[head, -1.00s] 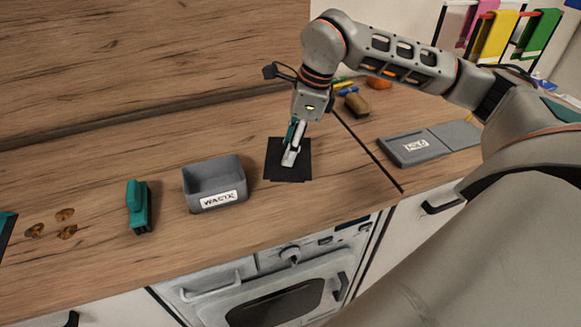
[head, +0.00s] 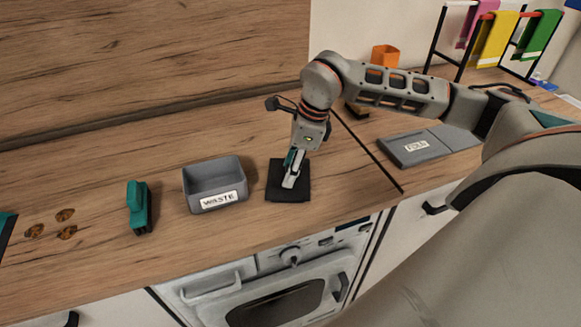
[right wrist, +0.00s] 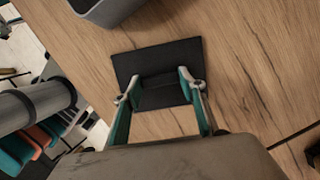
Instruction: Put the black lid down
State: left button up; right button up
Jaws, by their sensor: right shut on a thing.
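The black lid (head: 274,191) is a flat dark square at the middle of the counter, right of the grey waste bin. My right gripper (head: 290,180) points down over it and is shut on its raised middle part. In the right wrist view the lid (right wrist: 185,53) lies flat below the fingers, with my right gripper (right wrist: 160,86) on either side of its middle. The lid is level and close to the counter. I cannot tell whether its underside touches. My left gripper is out of view.
The grey waste bin (head: 215,204) stands just left of the lid. A teal tool (head: 138,208) and several brown scraps (head: 66,232) lie further left. A grey labelled board (head: 410,150) lies right of the counter seam. An oven (head: 285,290) is below the front edge.

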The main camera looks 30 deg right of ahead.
aim_at(303, 178)
jog(key=o, duration=1)
jog(key=shift+c, duration=0.2)
jog(key=v, duration=1.2)
jog(key=shift+r, duration=0.2)
